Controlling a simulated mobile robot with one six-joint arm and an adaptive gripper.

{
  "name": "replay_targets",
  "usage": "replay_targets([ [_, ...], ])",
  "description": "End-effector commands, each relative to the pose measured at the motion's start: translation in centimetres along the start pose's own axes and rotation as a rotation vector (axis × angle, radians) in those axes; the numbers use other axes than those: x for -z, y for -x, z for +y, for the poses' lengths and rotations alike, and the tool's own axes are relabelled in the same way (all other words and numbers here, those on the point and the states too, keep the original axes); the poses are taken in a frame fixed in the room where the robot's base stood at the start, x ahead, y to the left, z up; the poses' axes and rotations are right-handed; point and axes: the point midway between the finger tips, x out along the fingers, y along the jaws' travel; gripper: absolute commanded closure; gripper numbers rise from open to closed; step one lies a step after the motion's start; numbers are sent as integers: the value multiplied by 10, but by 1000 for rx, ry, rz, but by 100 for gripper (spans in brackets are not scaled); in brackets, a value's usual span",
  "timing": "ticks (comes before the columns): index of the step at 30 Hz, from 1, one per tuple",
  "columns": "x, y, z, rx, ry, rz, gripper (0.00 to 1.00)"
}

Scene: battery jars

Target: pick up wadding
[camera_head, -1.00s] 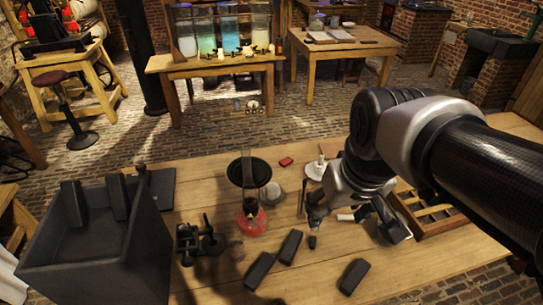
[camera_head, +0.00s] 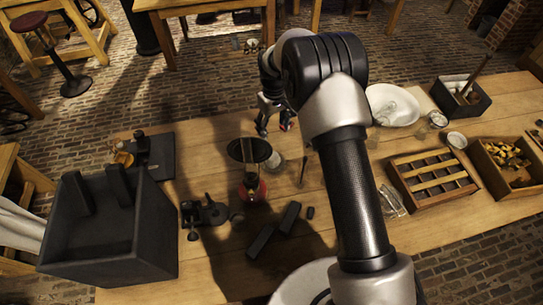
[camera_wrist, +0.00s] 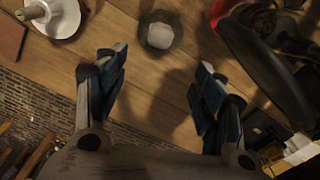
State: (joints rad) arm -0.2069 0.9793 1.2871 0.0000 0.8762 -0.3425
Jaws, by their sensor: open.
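A small white wad that looks like the wadding (camera_wrist: 160,36) lies in a round dark or glass dish (camera_wrist: 176,23) at the top middle of the wrist view. In the head view a pale round thing (camera_head: 274,163), apparently the same dish, stands just right of the black-topped burner; its contents are too small to tell. My gripper (camera_head: 274,124) hangs over the table's far edge, beyond the dish. In the wrist view my gripper (camera_wrist: 161,62) has its fingers wide apart with nothing between them, and the dish lies ahead of the fingertips.
The burner with a black disc (camera_head: 249,150) and red base stands close beside the dish. A white candle holder (camera_wrist: 62,18) is on its other side. A dark open box (camera_head: 158,240) stands left; a slatted wooden tray (camera_head: 405,190) and white basin (camera_head: 393,103) are right.

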Motion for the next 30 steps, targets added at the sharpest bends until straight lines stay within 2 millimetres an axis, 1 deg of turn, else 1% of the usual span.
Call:
replay_targets([
  [1, 1, -10, 0, -1, 0, 1, 37],
  [5, 0, -20, 0, 0, 1, 0, 37],
  [8, -1, -35, 0, 1, 0, -3, 37],
  [18, -1, -107, 0, 1, 0, -2, 37],
  [21, 0, -122, 0, 0, 0, 0, 37],
  [24, 0, -131, 0, 0, 0, 1, 37],
  [30, -1, -141, 0, 0, 0, 0, 37],
])
